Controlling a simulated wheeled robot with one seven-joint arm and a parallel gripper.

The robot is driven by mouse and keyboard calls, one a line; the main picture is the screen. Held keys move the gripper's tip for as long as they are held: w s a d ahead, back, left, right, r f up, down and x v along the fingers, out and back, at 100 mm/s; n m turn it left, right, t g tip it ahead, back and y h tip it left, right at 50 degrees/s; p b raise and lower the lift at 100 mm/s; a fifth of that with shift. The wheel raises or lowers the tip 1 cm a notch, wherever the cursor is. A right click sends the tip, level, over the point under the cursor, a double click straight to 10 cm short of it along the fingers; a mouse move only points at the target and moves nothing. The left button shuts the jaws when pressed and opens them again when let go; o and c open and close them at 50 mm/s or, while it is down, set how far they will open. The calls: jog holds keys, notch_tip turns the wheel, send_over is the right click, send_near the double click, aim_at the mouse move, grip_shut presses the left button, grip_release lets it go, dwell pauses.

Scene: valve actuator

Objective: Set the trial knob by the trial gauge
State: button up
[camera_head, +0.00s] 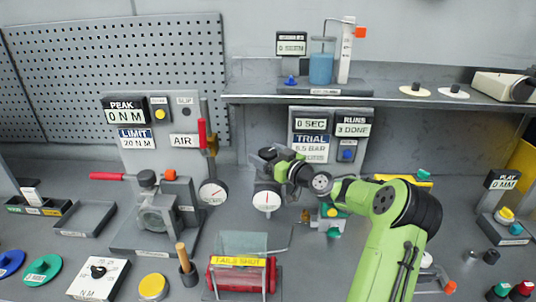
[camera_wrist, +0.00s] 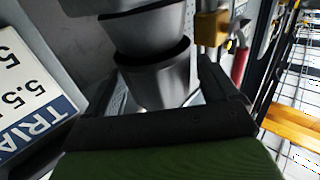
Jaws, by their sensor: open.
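In the head view my gripper (camera_head: 268,168) is at the middle, over a regulator-like fitting just above a round white gauge (camera_head: 266,199) with a red needle. I take this for the trial gauge; its reading is too small to tell. In the wrist view a grey stepped round knob (camera_wrist: 152,75) stands between the two dark fingers of my gripper (camera_wrist: 162,82), which are open around it. I cannot tell whether they touch it. My gripper hides the knob in the head view. The trial sign (camera_head: 311,149) is right of it; in the wrist view the sign (camera_wrist: 28,98) reads 5.5 upside down.
A second white gauge (camera_head: 212,192) and a red-handled lever (camera_head: 202,133) stand to the left. A clear-shielded red cylinder (camera_head: 240,272) is in front. The shelf (camera_head: 380,97) runs above my arm. A brass padlock (camera_wrist: 210,28) hangs near the right finger.

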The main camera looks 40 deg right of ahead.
jog(key=c, duration=0.9)
jog(key=h+b, duration=0.1)
jog(key=b, duration=0.1)
jog(key=m+h+b, duration=0.1)
jog(key=shift+a+f+m+h+b, duration=0.15)
jog(key=shift+f+m+h+b, duration=0.15)
jog(key=shift+b, duration=0.1)
jog(key=shift+c, duration=0.3)
jog(key=shift+r+m+h+b, duration=0.1)
jog(key=shift+m+h+b, duration=0.3)
jog(key=shift+h, duration=0.2)
jog(key=shift+r+m+h, duration=0.15)
jog(key=shift+m+h, duration=0.35)
jog(key=shift+h, duration=0.3)
jog(key=o, duration=1)
jog(key=shift+c, duration=0.2)
